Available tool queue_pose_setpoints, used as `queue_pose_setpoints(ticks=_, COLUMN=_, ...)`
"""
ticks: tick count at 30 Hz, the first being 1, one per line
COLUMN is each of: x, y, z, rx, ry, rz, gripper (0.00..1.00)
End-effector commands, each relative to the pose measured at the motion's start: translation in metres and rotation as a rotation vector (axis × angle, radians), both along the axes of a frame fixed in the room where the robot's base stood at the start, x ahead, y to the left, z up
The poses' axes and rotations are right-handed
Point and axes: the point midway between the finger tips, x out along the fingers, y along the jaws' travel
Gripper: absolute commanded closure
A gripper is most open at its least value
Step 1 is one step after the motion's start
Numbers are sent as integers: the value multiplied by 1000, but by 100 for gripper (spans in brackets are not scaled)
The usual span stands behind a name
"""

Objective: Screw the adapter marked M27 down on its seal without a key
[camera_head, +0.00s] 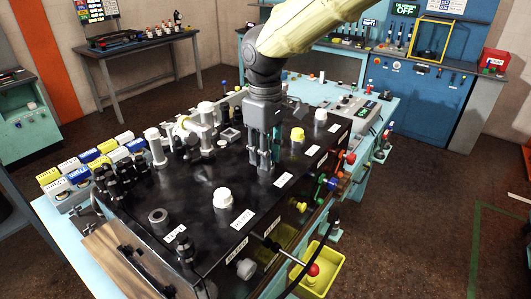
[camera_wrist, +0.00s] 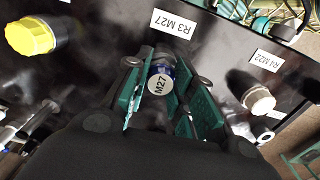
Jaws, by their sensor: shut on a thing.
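The adapter marked M27 (camera_wrist: 160,86) shows its round pale top face with the M27 lettering in the wrist view, with a blue band at its far side. It stands close to the R3 M27 label (camera_wrist: 174,21) on the black block. My gripper (camera_wrist: 165,92) is shut on the adapter, with green finger pads on either side of it. In the head view my gripper (camera_head: 264,160) points straight down at the block top. The adapter is hidden behind the fingers there. The seal under the adapter cannot be seen.
The black block (camera_head: 190,180) carries a yellow cap (camera_head: 297,134), a white cap (camera_head: 222,198) and several dark fittings on its left. In the wrist view a yellow cap (camera_wrist: 31,36) and a pale-topped fitting (camera_wrist: 258,100) flank my gripper. Colored knobs line the block's right side.

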Motion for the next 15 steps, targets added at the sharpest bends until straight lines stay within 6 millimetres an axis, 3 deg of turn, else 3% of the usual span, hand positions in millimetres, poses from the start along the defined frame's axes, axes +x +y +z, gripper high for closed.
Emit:
queue_pose_setpoints(ticks=2, x=-1, y=-1, z=-4, rx=-2, ry=5, rz=1, gripper=100)
queue_pose_setpoints(ticks=3, x=-1, y=-1, z=-4, rx=-2, ry=5, rz=2, gripper=68)
queue_pose_setpoints(ticks=6, x=-1, y=0, z=-3, rx=-2, ry=4, rz=2, gripper=50)
queue_pose_setpoints(ticks=15, x=0, y=0, z=-1, rx=0, ry=1, rz=3, gripper=50)
